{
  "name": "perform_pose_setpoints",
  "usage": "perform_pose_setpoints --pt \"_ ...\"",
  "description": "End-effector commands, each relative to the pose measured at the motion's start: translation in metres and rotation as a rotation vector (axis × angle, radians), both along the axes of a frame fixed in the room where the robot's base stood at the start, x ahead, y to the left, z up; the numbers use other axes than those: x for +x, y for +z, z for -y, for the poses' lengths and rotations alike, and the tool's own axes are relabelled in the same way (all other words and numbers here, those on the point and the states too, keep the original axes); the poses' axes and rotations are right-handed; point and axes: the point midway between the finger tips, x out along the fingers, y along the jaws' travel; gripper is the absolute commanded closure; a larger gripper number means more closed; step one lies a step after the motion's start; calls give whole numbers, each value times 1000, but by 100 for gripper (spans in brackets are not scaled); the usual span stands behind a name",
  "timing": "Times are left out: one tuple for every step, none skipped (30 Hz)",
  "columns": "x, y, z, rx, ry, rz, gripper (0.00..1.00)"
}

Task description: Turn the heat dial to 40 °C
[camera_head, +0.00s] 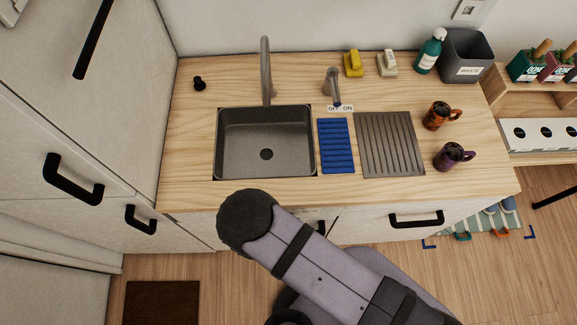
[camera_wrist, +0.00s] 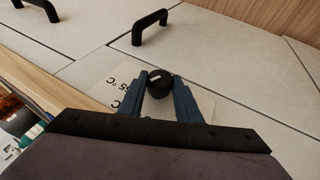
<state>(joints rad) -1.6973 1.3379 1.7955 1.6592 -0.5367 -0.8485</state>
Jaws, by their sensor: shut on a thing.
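The heat dial (camera_wrist: 160,82) is a small black round knob on the pale cabinet front in the wrist view. My gripper (camera_wrist: 160,87) has its two blue fingers shut on the dial, one on each side. Part of another label, a C, shows beside the left finger. The rest of the scale is hidden by my fingers, and I cannot tell the dial's setting. In the head view my arm hides the dial and my gripper.
Black handles (camera_wrist: 150,27) stick out of the cabinet fronts near the dial. Above is the wooden counter (camera_head: 190,150) with a sink (camera_head: 230,140), a blue mat (camera_head: 336,146), a ribbed drainer (camera_head: 390,145) and two mugs. The floor before the cabinets holds a dark mat (camera_head: 162,303).

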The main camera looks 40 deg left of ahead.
Motion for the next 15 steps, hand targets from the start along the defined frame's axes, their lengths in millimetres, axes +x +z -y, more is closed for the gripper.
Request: perform_pose_setpoints --pt "0 1 -3 -5 2 13 92" --pt "-1 0 -3 -13 4 19 92" --pt "-1 0 -3 -19 5 27 92" --pt "-1 0 -3 -24 3 33 92" --pt "-1 0 -3 -29 5 37 92" --pt "-1 0 -3 -35 4 42 92" --pt "-1 0 -3 -39 5 45 92" --pt "-1 0 -4 -41 3 48 92" --pt "-1 0 -4 -44 5 53 92" --pt "-1 1 -4 -47 5 55 92" --pt "0 1 -4 -49 5 58 92" --pt "0 1 -4 -51 4 60 92" --pt "-1 1 -4 -52 5 61 92" --pt "-1 1 -4 -53 5 62 92" --pt "-1 1 -4 -54 6 62 92"
